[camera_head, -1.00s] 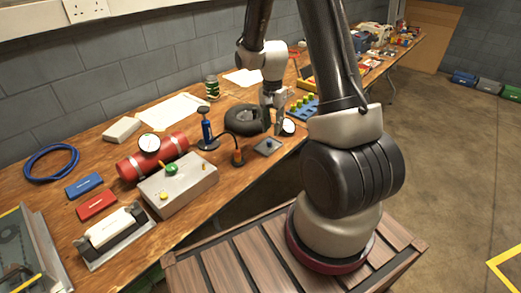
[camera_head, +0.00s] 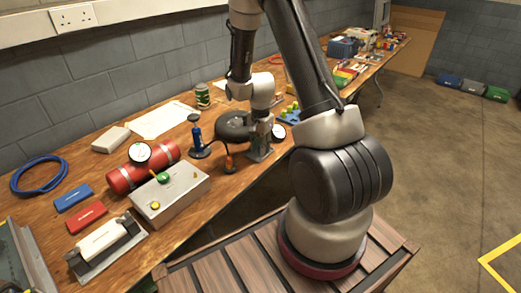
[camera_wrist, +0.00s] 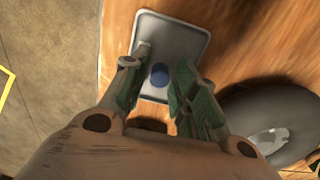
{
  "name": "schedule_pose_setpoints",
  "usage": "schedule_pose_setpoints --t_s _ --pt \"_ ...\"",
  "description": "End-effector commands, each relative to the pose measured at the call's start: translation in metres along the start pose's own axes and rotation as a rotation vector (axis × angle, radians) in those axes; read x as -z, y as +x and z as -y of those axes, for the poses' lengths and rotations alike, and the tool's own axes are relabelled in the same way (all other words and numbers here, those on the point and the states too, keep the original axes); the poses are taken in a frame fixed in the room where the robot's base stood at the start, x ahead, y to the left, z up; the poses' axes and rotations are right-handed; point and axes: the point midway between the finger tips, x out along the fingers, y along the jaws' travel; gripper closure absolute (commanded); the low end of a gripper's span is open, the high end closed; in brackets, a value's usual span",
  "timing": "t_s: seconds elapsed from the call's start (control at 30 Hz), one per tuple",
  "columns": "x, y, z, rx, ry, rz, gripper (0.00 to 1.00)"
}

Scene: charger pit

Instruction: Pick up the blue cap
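The blue cap (camera_wrist: 159,76) is small and round, and stands on a grey plate (camera_wrist: 178,22) with rounded corners in the wrist view. My gripper (camera_wrist: 163,60) is open, with one finger on each side of the cap. A gap shows between the cap and each finger. A second dark blue patch lies lower between the fingers, and I cannot tell what it is. In the head view my gripper (camera_head: 260,146) points down at the grey plate (camera_head: 262,157) near the bench's front edge, and hides the cap there.
An orange-and-black object (camera_head: 229,163) and a blue pump-like tool (camera_head: 197,139) stand to the left. A grey box (camera_head: 170,195) with buttons is farther left.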

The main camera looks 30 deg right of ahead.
Motion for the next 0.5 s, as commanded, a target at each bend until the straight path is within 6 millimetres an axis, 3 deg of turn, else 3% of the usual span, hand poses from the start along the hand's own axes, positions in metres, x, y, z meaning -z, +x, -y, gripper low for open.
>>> schedule_pose_setpoints --t_s 0.13,0.27,0.5 --pt "0.0000 -0.0003 0.0001 0.000 0.000 0.000 0.71" --pt "0.0000 -0.0004 0.0001 0.000 0.000 0.000 0.93" --pt "0.0000 -0.0005 0.0000 0.000 -0.001 0.000 0.94"
